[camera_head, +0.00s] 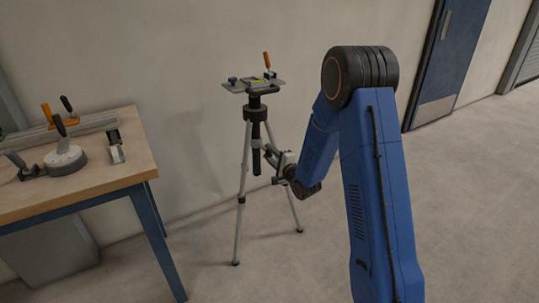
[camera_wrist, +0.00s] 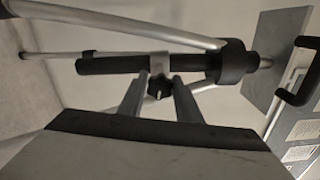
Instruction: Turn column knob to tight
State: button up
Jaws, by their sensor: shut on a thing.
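The tripod (camera_head: 243,165) stands upright on the floor near the wall, with a dark centre column (camera_head: 256,160) under its head. The fingers partly frame the knob, and any tight mark is not visible.
A tilting plate (camera_head: 238,86) with an orange-handled clamp (camera_head: 267,60) tops the tripod. A wooden table (camera_head: 100,165) with clamps and a round dial device (camera_head: 65,160) stands at the left. The tripod's legs spread around the column. Floor at the right is clear.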

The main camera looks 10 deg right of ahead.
jog(key=shift+f, duration=0.1)
dwell(0.3)
jog(key=o, duration=1)
jog(key=shift+s, duration=0.1)
